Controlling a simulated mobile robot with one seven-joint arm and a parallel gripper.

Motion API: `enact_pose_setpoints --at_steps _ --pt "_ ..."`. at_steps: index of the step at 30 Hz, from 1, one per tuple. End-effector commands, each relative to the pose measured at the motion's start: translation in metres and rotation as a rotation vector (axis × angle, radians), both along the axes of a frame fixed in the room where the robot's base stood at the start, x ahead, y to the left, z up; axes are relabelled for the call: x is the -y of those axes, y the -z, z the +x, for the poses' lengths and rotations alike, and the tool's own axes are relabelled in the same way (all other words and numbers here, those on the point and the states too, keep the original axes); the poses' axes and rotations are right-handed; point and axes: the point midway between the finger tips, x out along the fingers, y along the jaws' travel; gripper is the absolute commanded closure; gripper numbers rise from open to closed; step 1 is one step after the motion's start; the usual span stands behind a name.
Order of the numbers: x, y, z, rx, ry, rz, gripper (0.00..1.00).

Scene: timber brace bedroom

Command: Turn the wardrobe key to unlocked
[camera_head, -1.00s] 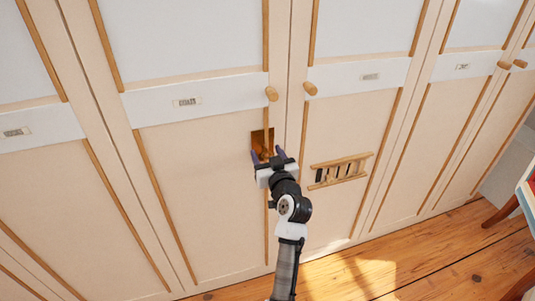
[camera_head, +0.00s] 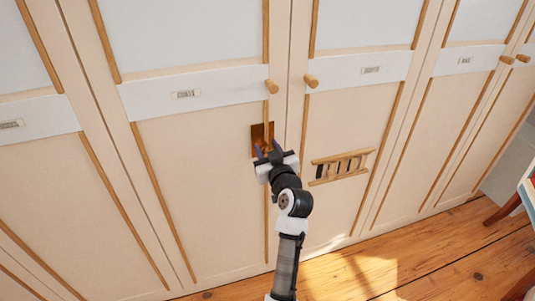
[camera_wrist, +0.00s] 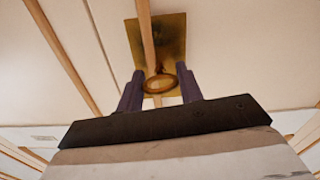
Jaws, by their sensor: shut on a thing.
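The key (camera_wrist: 161,83) shows in the wrist view as a brass ring-shaped bow in front of a brass lock plate (camera_wrist: 172,35). My gripper (camera_wrist: 161,88) has its two purple fingers on either side of the bow and is shut on it. In the head view my gripper (camera_head: 268,150) is at the lower edge of the lock plate (camera_head: 262,131), on the wardrobe door (camera_head: 200,180) below its round wooden knob (camera_head: 271,87). The key is mostly hidden by the fingers there. The door looks closed.
A thin wooden strip runs vertically past the lock. A wooden rack (camera_head: 342,167) sticks out from the neighbouring door at right. That door has its own knob (camera_head: 311,81). Wooden floor (camera_head: 400,265) lies below, and a chair (camera_head: 515,205) stands at the far right.

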Motion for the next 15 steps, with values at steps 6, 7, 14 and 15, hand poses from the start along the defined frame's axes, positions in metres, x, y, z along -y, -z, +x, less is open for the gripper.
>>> enact_pose_setpoints --at_steps 6,7,14,15 --pt "0.0011 0.0066 0.0000 0.059 0.002 -0.172 0.86" --pt "0.0010 0.0066 0.0000 0.069 0.002 -0.198 0.86" --pt "0.0012 0.0060 0.0000 0.136 0.002 -0.408 0.86" --pt "0.0009 0.0058 0.0000 0.148 0.001 -0.444 0.86"
